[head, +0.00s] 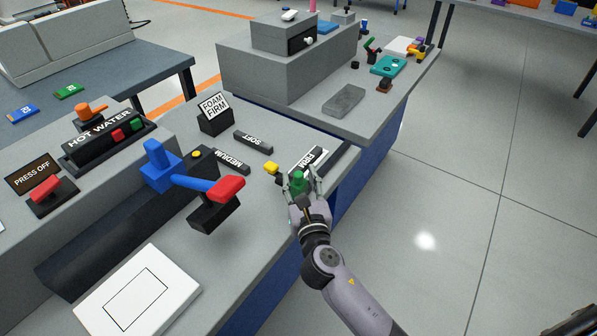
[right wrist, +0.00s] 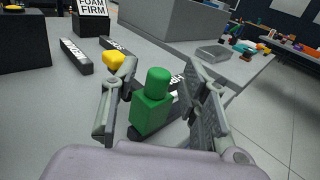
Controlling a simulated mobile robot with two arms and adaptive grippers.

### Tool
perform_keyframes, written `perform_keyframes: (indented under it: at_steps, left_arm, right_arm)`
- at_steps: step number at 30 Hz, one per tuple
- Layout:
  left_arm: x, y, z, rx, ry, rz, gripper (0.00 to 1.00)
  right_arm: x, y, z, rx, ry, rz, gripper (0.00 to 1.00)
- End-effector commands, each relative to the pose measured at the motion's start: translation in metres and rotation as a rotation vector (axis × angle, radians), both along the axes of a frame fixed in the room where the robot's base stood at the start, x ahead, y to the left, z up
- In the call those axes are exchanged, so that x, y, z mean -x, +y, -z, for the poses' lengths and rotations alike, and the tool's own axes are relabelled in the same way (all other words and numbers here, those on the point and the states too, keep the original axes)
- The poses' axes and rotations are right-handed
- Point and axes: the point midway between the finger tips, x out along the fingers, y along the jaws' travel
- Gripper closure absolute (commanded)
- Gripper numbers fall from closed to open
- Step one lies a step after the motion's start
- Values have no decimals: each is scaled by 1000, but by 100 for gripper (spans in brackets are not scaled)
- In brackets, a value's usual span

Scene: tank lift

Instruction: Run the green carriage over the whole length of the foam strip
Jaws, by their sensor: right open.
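The green carriage (head: 298,184) is a green block with a round knob on top; it also shows in the right wrist view (right wrist: 150,108). It sits at the near end of the strip labelled FIRM (head: 314,157), close to the counter's right edge. My right gripper (head: 302,178) is open, with one finger on each side of the carriage. In the right wrist view the fingers (right wrist: 158,95) show gaps beside the block. The carriage and the right finger hide much of the strip. My left gripper is not in view.
Dark strips labelled SOFT (head: 253,141) and MEDIUM (head: 232,161) lie to the left. A yellow piece (head: 271,168) is close by the carriage. A FOAM FIRM sign (head: 214,112) stands behind. A blue lever with a red grip (head: 226,188) juts out on the left.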

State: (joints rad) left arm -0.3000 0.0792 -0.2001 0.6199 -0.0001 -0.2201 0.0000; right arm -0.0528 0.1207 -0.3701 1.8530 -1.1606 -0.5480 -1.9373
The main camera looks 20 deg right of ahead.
Motion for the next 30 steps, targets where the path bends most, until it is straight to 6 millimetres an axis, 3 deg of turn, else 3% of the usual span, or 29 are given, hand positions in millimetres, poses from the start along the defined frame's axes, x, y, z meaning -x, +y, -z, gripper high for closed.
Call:
perform_keyframes:
  at_steps: [6, 15, 30]
  left_arm:
    - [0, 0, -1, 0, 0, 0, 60]
    - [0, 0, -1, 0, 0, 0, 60]
    - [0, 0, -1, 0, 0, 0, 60]
  right_arm:
    - [-19, -2, 0, -1, 1, 0, 59]
    - [-21, -3, 0, -1, 1, 0, 59]
    - [-21, -3, 1, -1, 1, 0, 91]
